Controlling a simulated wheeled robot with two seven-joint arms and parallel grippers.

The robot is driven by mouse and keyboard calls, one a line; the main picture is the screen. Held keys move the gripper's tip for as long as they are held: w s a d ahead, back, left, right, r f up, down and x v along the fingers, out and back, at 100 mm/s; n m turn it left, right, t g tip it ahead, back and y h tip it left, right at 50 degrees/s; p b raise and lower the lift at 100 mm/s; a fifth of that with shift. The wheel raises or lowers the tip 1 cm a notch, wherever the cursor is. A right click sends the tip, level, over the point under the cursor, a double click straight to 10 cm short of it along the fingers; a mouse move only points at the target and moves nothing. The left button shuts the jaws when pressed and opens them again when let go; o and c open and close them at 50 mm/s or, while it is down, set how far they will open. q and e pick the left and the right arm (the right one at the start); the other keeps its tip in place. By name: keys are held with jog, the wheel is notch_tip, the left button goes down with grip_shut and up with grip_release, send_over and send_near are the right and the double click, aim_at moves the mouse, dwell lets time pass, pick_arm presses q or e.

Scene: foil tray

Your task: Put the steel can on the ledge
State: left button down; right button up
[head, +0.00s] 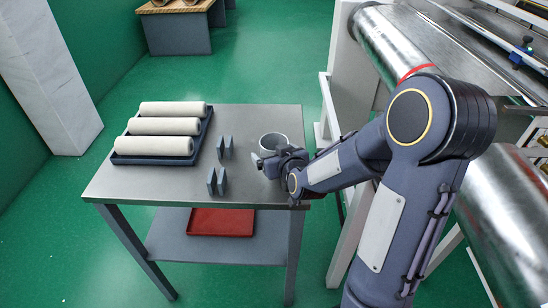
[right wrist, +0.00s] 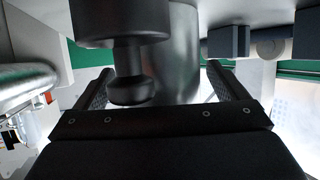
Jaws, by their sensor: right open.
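The steel can (head: 273,141) stands upright on the grey table (head: 262,116), near its right side. My right gripper (head: 268,163) is at the near side of the can, low over the table. In the right wrist view the can (right wrist: 185,60) is a grey metal cylinder beyond and between the open fingers (right wrist: 163,88). The picture does not settle whether the fingers touch it. A dark stepped cylinder (right wrist: 130,60) hides part of the can there. I cannot tell for sure which surface is the ledge. My left gripper is out of view.
A dark tray (head: 122,158) with white rolls (head: 172,108) lies on the table's left. Dark upright V-shaped blocks (head: 217,181) stand in the middle, left of my gripper. A red tray (head: 220,222) is on the lower shelf. A machine with steel rollers (head: 400,45) stands at right.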

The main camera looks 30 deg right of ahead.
jog(key=shift+w+d+f, duration=0.1)
jog(key=shift+w+f, duration=0.15)
jog(key=shift+w, duration=0.25)
jog(key=c, duration=1.2)
jog(key=shift+r, duration=0.15)
